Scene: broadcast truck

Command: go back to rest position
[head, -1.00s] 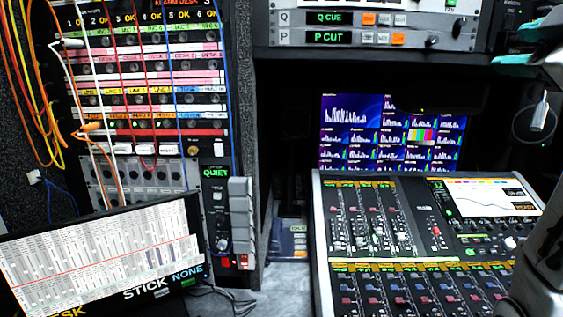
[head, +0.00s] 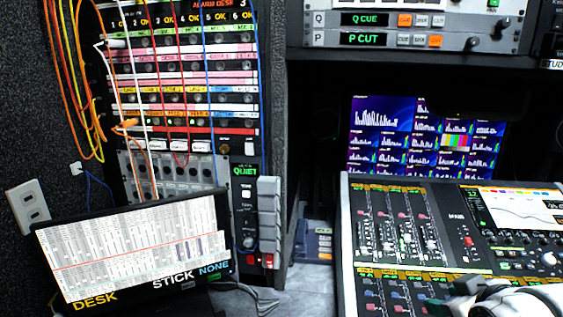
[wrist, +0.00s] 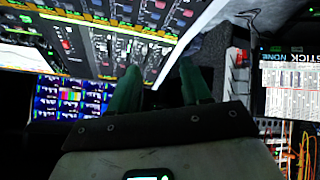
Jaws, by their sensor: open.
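My gripper (wrist: 160,70) shows in the wrist view with its two green fingers apart. Nothing is seen between them. The fingers point toward the mixing desk (wrist: 115,45), and how far they are from it I cannot tell. In the head view, a white and dark part of my arm shows low at the bottom right, over the near part of the mixing desk (head: 395,187). The fingertips are not clear there.
A patch bay (head: 180,68) with plugged cords stands at the left. A multi-picture monitor (head: 380,145) is behind the desk. Rack units (head: 395,40) hang above.

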